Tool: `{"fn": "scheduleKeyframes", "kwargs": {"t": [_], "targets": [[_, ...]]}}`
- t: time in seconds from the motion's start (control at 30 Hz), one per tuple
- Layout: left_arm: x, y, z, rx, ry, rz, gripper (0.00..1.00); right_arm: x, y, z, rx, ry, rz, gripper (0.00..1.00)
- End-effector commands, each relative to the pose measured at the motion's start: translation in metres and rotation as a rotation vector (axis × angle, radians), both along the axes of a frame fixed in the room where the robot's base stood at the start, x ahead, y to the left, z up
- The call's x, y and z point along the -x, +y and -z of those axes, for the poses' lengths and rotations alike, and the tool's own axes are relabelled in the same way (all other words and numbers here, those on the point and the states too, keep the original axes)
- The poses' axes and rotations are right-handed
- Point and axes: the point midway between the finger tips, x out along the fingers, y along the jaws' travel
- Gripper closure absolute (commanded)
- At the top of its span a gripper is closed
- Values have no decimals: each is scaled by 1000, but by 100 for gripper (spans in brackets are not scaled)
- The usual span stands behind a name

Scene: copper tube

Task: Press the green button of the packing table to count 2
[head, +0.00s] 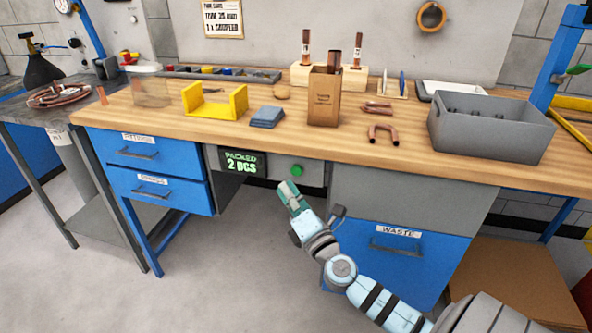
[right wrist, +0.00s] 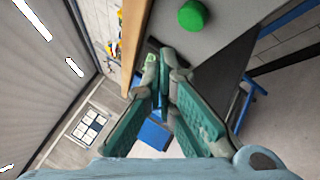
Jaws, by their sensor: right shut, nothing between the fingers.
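The green button (head: 297,171) sits on the grey front panel under the worktop, right of the display. It also shows at the top of the right wrist view (right wrist: 193,15). The display (head: 243,162) reads "PACKED 2 PCS" in green letters. My right gripper (head: 286,188) is shut and empty, just below and slightly left of the button in the head view. In the right wrist view its fingertips (right wrist: 163,62) are apart from the button. My left gripper is in neither view.
The packing table (head: 400,160) carries a brown carton (head: 324,97), a yellow holder (head: 215,102), copper bends (head: 382,134) and a grey bin (head: 490,127). A blue waste drawer (head: 400,256) is right of my arm. Blue drawers (head: 150,152) are at left. The floor in front is clear.

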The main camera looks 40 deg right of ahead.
Motion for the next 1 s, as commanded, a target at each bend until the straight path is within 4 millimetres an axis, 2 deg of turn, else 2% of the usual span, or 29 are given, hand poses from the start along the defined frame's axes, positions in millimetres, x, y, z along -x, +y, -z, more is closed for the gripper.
{"fn": "scheduleKeyframes", "kwargs": {"t": [0.3, 1.0], "targets": [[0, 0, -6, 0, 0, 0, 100, 14, 20, -1, 0, -1, 1, 100], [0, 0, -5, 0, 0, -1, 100, 14, 20, 0, 0, -1, 1, 100]]}}
